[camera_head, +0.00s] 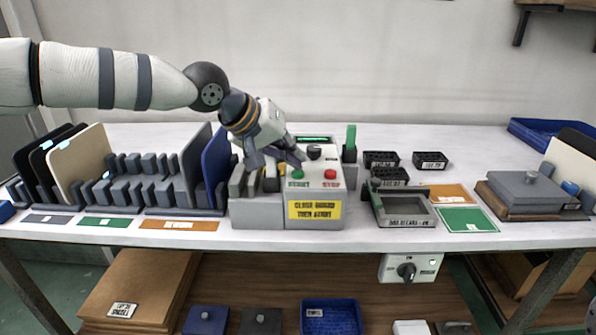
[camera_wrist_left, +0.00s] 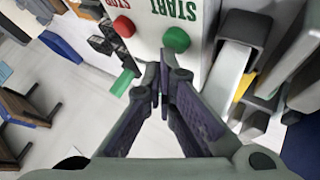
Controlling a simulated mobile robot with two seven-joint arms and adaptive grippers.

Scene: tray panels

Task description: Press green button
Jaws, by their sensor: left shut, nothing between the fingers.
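The green button (camera_head: 298,174) sits on the sloped top of a grey control box (camera_head: 262,213), above the word START. The red button (camera_head: 330,174) with the word STOP is to its right. My left gripper (camera_head: 297,162) is shut and empty, pointing down at the box, with its tips just above and behind the green button. In the left wrist view the shut fingertips (camera_wrist_left: 165,62) are close to the green button (camera_wrist_left: 176,39), which shows in full just past them. I cannot tell whether they touch. My right gripper is not in view.
A black knob (camera_head: 314,152) and an upright green-tipped lever (camera_head: 351,138) stand by the buttons. A rack with upright panels (camera_head: 215,165) is close on the left.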

